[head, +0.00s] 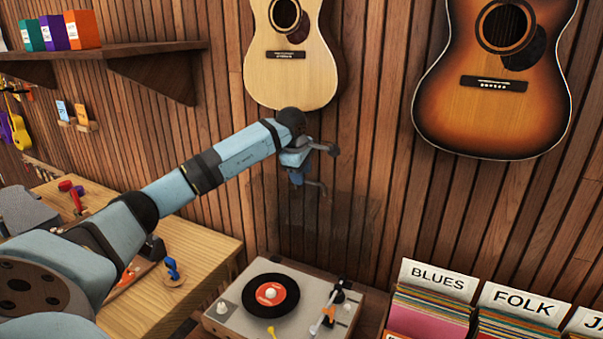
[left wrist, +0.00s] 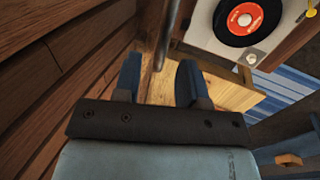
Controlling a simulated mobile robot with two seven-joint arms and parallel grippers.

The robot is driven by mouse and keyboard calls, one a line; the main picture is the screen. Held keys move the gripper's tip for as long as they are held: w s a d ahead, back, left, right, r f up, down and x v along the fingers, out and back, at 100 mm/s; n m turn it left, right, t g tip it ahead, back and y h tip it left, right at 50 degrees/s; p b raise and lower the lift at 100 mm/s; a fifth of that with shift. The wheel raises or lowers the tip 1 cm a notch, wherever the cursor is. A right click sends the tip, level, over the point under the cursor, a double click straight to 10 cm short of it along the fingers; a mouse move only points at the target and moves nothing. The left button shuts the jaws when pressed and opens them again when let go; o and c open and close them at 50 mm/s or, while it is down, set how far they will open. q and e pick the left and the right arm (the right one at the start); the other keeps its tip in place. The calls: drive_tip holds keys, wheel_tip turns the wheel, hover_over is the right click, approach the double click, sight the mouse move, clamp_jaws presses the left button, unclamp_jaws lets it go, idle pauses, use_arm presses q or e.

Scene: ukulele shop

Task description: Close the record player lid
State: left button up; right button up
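The record player (head: 313,292) stands low against the slatted wall, with a black record with a red label (head: 270,296) on it. Its see-through smoky lid (head: 338,232) is raised upright behind the deck and is faint against the wood. My left gripper (head: 327,168) is near the lid's upper edge; I cannot tell whether it touches the lid. In the left wrist view its two blue fingers (left wrist: 160,82) are apart with nothing clearly between them. The record player (left wrist: 200,28) shows there at the upper right. My right gripper is not in view.
Record bins with a BLUES sign (head: 438,278) and a FOLK sign (head: 527,302) stand to the right. A wooden workbench (head: 205,245) is at the left under my left arm. Two guitars, one pale (head: 290,70) and one sunburst (head: 495,115), hang on the wall above.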

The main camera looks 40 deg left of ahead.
use_arm(q)
drive_tip(key=shift+w+f, duration=0.15)
drive_tip(key=shift+f, duration=0.4)
clamp_jaws()
